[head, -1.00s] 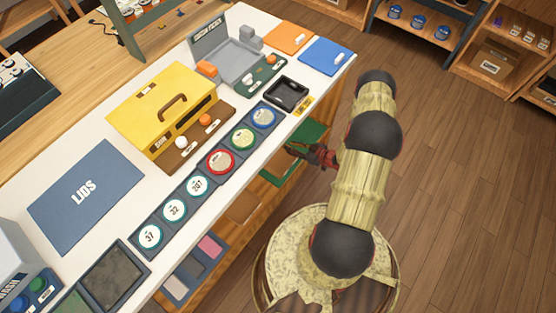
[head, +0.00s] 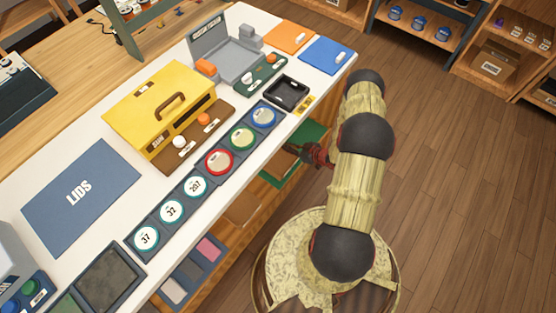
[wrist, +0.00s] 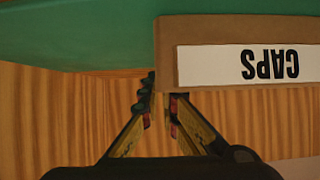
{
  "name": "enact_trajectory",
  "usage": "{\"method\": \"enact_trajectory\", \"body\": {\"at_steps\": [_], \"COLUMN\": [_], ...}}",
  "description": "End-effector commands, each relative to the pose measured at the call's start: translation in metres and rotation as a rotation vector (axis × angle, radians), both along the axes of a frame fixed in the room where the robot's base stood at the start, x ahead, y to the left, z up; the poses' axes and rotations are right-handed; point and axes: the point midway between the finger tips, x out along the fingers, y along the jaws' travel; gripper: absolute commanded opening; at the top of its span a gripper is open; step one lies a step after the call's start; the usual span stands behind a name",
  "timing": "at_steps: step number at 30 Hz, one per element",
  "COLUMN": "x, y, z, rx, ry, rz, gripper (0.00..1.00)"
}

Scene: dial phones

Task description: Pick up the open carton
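A brown piece with a white upside-down CAPS label (wrist: 262,64) is just beyond and to the right of the fingertips. In the head view my gripper (head: 305,153) is beside the counter's front, below the top, partly hidden by my arm. No open carton is clearly identifiable in the head view.
A green surface (wrist: 75,35) spans the upper wrist view, with a wooden panel (wrist: 50,120) below it. The white counter (head: 110,138) carries a yellow box (head: 150,105), a LIDS mat (head: 82,195) and a row of round dials. Open wooden floor (head: 470,200) lies to the right.

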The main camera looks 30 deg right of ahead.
Motion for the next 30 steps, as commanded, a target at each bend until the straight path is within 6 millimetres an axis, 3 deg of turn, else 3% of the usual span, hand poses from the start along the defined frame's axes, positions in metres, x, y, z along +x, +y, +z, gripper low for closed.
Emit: {"method": "enact_trajectory", "body": {"at_steps": [21,26,30], "x": [0.000,0.001,0.001], "y": [0.000,-0.001,-0.001], "z": [0.002,0.013,0.034], "rx": [0.000,-0.001,-0.002], "ry": [0.000,-0.001,-0.002], "rz": [0.000,0.000,0.000], "gripper": [0.00,0.00,0.00]}}
